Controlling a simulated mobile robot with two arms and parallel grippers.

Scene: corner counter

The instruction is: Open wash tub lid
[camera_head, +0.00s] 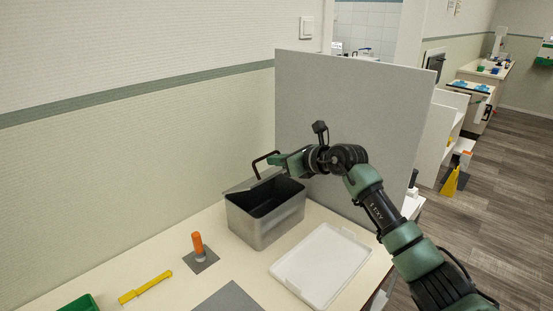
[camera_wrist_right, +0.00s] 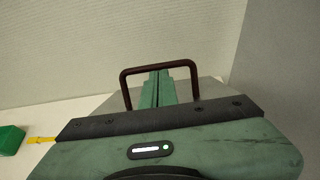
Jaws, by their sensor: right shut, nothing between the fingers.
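The wash tub (camera_head: 262,233) is a grey metal box on the counter against the wall, with its dark inside showing from above. Its grey lid (camera_head: 240,187) stands raised at the wall side, partly hidden by my arm. The lid has a dark loop handle (camera_head: 264,158), which also shows in the right wrist view (camera_wrist_right: 160,67). My right gripper (camera_head: 279,161) is shut and empty beside the handle. In the right wrist view its green fingers (camera_wrist_right: 158,75) appear within the handle's outline; I cannot tell whether they touch it. My left gripper is out of view.
A white tray (camera_head: 322,265) lies right of the tub. An orange-handled tool (camera_head: 198,245) on a grey pad, a yellow bar (camera_head: 146,287) and a green bin (camera_head: 80,304) are to the left. A grey partition (camera_head: 330,95) stands behind my right arm.

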